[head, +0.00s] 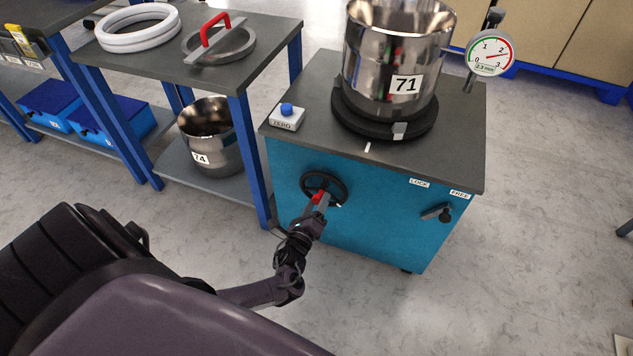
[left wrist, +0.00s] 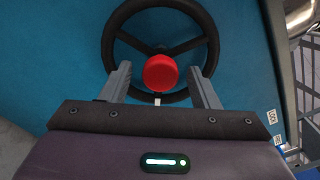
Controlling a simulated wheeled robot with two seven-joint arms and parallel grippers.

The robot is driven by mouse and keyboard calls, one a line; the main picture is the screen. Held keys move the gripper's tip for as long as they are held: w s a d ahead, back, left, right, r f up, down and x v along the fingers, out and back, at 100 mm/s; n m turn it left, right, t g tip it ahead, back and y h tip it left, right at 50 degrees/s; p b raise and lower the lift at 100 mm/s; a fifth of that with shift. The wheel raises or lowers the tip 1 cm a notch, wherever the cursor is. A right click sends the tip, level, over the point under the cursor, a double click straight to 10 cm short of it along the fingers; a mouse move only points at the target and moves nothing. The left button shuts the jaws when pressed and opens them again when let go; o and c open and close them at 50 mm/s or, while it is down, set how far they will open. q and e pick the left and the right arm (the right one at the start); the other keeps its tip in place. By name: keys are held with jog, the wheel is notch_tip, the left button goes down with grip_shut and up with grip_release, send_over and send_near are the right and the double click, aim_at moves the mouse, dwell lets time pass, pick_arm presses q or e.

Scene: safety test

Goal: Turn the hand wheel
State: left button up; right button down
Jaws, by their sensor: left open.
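The black hand wheel (head: 338,183) is on the front of a teal cabinet (head: 385,215). In the left wrist view the wheel (left wrist: 209,25) fills the upper middle, with a red knob (left wrist: 160,72) over its lower part. My left gripper (head: 319,201) is at the wheel's lower part in the head view. In the left wrist view its two fingers (left wrist: 160,70) are apart, one on each side of the red knob, with gaps between. Whether the fingertips touch the rim is unclear. My right gripper is not in view.
A steel pot marked 71 (head: 380,60) stands on a black turntable (head: 363,123) atop the cabinet, beside a dial gauge (head: 490,53) and a ZERO button (head: 287,110). A lever (head: 436,212) sits below LOCK and FREE labels. A blue-legged table (head: 240,150) stands at left.

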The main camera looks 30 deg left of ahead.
pick_arm(q)
jog(key=shift+s, duration=0.35)
jog(key=p+v, duration=0.1)
jog(key=v, duration=0.6)
jog(key=shift+p, duration=0.35)
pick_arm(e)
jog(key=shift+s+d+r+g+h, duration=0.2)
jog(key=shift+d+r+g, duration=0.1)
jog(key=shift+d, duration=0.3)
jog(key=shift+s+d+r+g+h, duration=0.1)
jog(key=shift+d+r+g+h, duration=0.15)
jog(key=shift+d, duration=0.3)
